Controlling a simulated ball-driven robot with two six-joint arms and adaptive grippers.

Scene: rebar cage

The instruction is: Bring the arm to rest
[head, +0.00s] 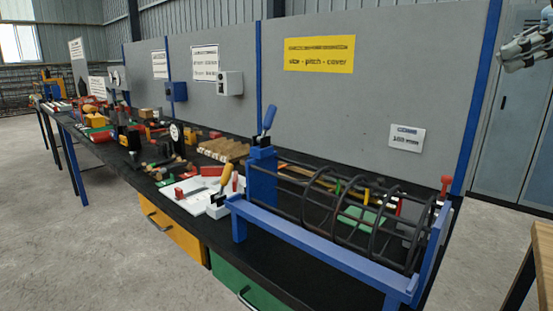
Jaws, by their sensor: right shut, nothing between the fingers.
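My right gripper (525,47) is at the top right of the head view, partly cut off by the picture's edge. It is shut and empty, held up in the air in front of the grey cabinet and well apart from the bench. My left gripper is not in view. The rebar cage (345,207), dark rods with round hoops, lies in a blue stand (325,243) at the near right end of the bench.
A long black bench (265,262) runs to the far left with several tools and coloured parts on it. A yellow sign (319,54) hangs on the grey panel behind. A wooden table edge (541,265) shows at bottom right. The floor at left is clear.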

